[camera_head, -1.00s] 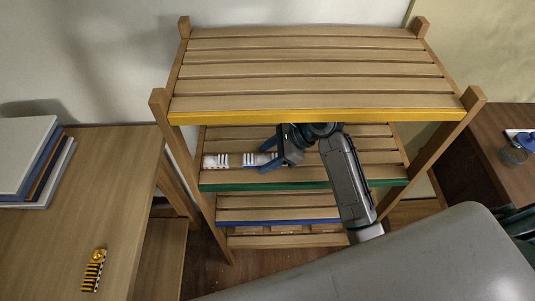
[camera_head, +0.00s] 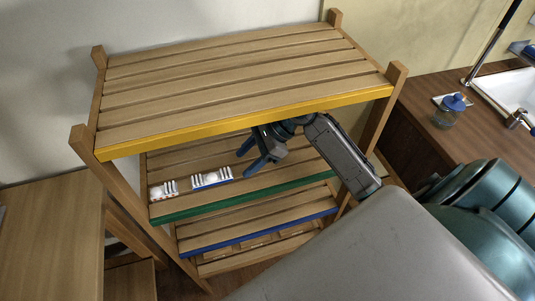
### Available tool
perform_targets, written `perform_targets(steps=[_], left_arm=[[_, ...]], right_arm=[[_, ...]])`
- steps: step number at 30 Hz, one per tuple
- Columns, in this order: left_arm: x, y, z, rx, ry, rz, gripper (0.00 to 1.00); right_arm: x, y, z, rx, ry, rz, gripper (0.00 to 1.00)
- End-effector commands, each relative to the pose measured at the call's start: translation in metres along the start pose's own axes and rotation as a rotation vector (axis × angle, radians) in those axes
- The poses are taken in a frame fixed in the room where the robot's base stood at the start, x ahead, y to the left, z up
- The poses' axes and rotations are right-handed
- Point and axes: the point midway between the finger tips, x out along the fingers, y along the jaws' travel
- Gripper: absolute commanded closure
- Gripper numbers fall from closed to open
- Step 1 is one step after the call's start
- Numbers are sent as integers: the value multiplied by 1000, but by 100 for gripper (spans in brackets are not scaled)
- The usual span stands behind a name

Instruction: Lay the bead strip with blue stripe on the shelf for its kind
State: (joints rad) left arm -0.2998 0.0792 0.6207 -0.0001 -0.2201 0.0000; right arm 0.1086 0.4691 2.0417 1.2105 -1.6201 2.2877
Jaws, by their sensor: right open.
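The bead strip with blue stripe (camera_head: 212,178) lies on the middle, green-edged shelf (camera_head: 240,199), white beads up and a blue line along its front side. A second white bead strip (camera_head: 164,190), with reddish marks, lies to its left on the same shelf, a small gap apart. My right gripper (camera_head: 247,158) is under the top shelf, to the right of the blue-striped strip. Its blue fingers are open and empty, apart from the strip. My left gripper is not in view.
The yellow-edged top shelf (camera_head: 240,81) is bare and hangs over my right arm. A blue-edged shelf (camera_head: 258,233) is below. A wooden table (camera_head: 50,240) stands at left. A jar with a blue lid (camera_head: 449,111) stands on the right counter.

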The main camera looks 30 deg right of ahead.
Motion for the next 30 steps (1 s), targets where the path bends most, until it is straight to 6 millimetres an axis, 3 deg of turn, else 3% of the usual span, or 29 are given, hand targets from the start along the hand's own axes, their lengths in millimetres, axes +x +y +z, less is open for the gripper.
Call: perform_targets(steps=[12,30], left_arm=[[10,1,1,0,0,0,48],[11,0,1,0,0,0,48]], right_arm=[[-32,0,-34,0,3,0,48],[-38,0,-37,0,0,0,48]])
